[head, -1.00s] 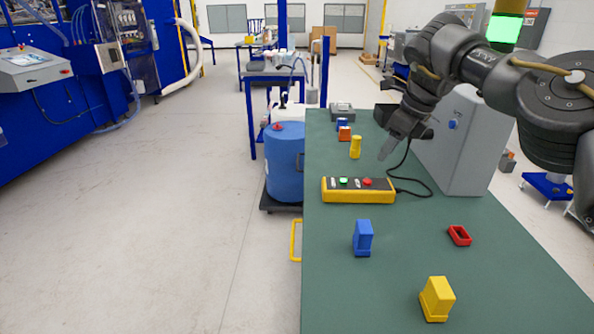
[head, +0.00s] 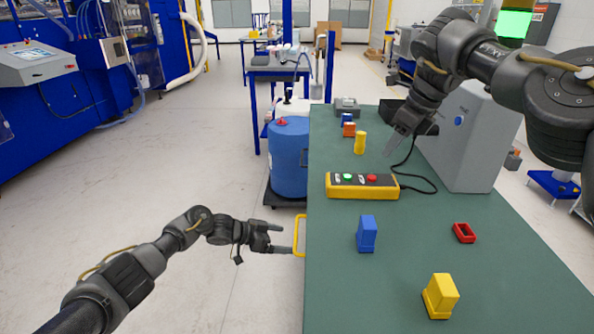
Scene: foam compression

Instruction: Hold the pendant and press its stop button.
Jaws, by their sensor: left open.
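The pendant (head: 362,192) is a yellow box with a dark top face, lying on the green table. Its red button (head: 372,178) is at the right of the top face, and a green button (head: 348,177) is to the left. A black cable runs from its right end. My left gripper (head: 287,239) is open and empty, left of the table edge beside a yellow handle (head: 300,236), nearer me than the pendant. My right gripper (head: 391,150) is above the table, behind and right of the pendant, apart from it; its finger gap cannot be made out.
A grey cabinet (head: 462,145) stands right of the pendant. A blue block (head: 367,232), a yellow block (head: 440,295) and a red open frame (head: 464,232) lie nearer me. Small blocks stand behind the pendant. A blue drum (head: 288,158) is beside the table's left edge.

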